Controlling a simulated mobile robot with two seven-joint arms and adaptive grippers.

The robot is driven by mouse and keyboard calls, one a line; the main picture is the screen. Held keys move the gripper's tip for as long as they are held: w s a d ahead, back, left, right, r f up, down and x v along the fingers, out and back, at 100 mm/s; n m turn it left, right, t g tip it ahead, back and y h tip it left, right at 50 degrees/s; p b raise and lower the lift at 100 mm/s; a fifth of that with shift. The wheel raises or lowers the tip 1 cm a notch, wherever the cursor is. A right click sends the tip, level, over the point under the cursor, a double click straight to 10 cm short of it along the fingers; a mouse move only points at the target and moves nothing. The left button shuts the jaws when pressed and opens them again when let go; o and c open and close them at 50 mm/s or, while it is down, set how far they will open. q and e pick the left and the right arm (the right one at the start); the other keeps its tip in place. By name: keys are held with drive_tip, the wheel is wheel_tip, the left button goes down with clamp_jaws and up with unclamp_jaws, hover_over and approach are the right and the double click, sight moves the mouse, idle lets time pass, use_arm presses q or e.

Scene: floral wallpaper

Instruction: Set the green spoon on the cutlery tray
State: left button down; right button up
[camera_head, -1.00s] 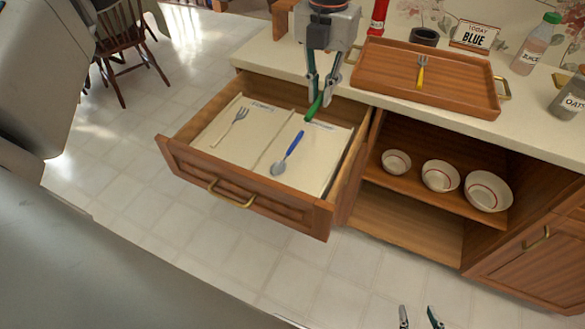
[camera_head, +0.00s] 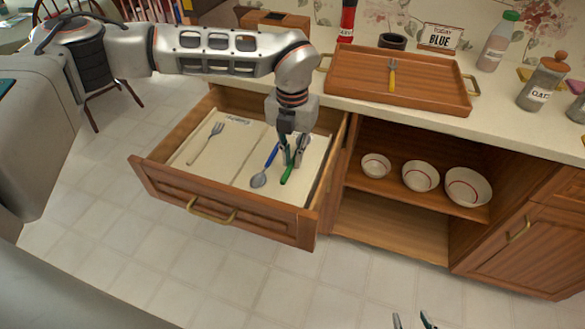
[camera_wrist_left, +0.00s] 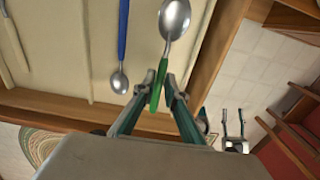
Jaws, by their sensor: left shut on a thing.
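My left gripper (camera_head: 290,158) is shut on the green handle of the green spoon (camera_head: 287,176), over the right compartment of the open drawer's cream cutlery tray (camera_head: 222,170). In the left wrist view the green spoon (camera_wrist_left: 158,86) has its silver bowl pointing away from the fingers. I cannot tell whether it touches the tray. A blue-handled spoon (camera_head: 266,168) lies just left of it in the same compartment. A fork (camera_head: 206,143) lies in the left compartment. My right gripper (camera_head: 413,321) is open and empty at the bottom edge.
A wooden tray (camera_head: 435,90) with a yellow-handled fork (camera_head: 392,76) stands on the counter. Several bottles and jars stand behind and right of it. The wooden drawer front (camera_head: 225,207) and side walls surround the cream tray. Bowls (camera_head: 420,176) stand on the open shelf right of the drawer.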

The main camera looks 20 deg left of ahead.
sight(292, 160)
use_arm(q)
wheel_tip(292, 160, down, 4)
drive_tip(key=shift+f+b, duration=0.2)
drive_tip(key=shift+b, duration=0.1)
drive_tip(key=shift+f, duration=0.1)
drive_tip(key=c, duration=2.1)
unclamp_jaws()
drive_tip(key=shift+f, duration=0.1)
